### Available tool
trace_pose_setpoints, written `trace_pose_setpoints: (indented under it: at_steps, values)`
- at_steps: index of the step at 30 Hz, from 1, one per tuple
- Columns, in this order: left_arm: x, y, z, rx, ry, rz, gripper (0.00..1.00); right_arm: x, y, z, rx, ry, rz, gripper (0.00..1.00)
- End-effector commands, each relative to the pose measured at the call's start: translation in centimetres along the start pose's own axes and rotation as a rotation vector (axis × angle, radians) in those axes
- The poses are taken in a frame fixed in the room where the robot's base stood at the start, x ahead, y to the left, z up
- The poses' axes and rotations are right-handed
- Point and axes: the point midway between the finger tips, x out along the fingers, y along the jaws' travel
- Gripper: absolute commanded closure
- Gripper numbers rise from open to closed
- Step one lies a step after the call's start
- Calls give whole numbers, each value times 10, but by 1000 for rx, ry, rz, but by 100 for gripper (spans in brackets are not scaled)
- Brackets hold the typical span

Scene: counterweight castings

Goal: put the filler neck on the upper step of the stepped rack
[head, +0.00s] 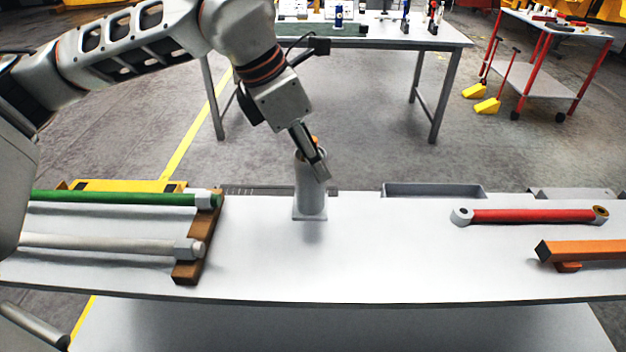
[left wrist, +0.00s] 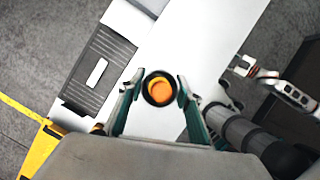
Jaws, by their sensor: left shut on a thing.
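The filler neck (head: 311,198) is a pale grey upright tube on a square base flange, in the middle of the head view at the far side of the white bench. An orange part shows at its top, and the left wrist view shows it end-on as a dark ring around orange (left wrist: 160,88). My left gripper (head: 320,168) is shut on its upper part, one finger on each side. A shadow lies below the base; I cannot tell whether the base touches the bench. I cannot identify the stepped rack with certainty.
On the white bench (head: 380,265), a wooden rest (head: 190,270) carries a green rod (head: 120,197) and a white rod (head: 100,243) at left. A red rod (head: 530,215) and an orange bar (head: 590,250) lie at right. A grey bin (head: 435,190) stands behind. The bench middle is clear.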

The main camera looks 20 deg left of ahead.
Motion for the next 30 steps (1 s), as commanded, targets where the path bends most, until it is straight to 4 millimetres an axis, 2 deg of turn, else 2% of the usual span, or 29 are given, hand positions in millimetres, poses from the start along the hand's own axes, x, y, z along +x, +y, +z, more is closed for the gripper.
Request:
trace_pose_setpoints:
  at_steps: [8,15,27,28,29,30]
  values:
    - [17,0,-7,0,-2,1,100,0,1,-4,0,7,1,59]
    - [46,0,-19,0,0,0,100,0,1,-6,0,9,2,59]
    - [52,1,-21,0,-3,1,100,1,1,-2,0,7,1,59]
    - [51,0,-21,0,0,1,58,1,1,-3,0,6,1,59]
    - [51,0,-21,0,0,1,50,1,1,-2,0,5,1,59]
    - [51,0,-21,0,-1,1,49,1,1,-2,0,4,1,59]
